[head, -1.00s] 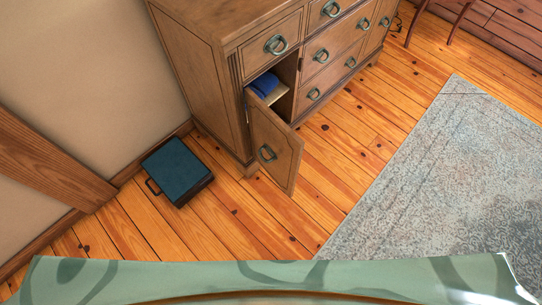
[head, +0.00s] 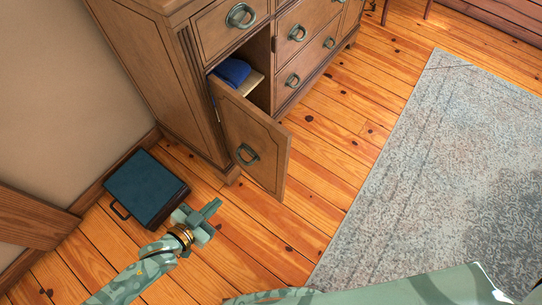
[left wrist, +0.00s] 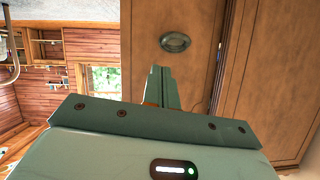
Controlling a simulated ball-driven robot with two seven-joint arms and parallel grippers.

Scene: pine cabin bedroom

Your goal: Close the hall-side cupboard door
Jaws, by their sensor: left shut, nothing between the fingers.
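The cupboard door (head: 251,140) stands open at the near end of the wooden dresser, hinged on its left edge, with a ring handle (head: 247,155) on its face. The opening behind it shows a shelf with a folded blue cloth (head: 231,71). My left gripper (head: 214,209) is shut and empty, below and to the left of the door in the head view, apart from it there. In the left wrist view the shut fingers (left wrist: 164,88) point toward a wooden panel with a ring handle (left wrist: 175,42). My right gripper is not in view.
A dark blue case (head: 146,188) lies on the floor by the wall, left of and close to my left gripper. A grey rug (head: 440,170) lies to the right. The plank floor between door and rug is clear.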

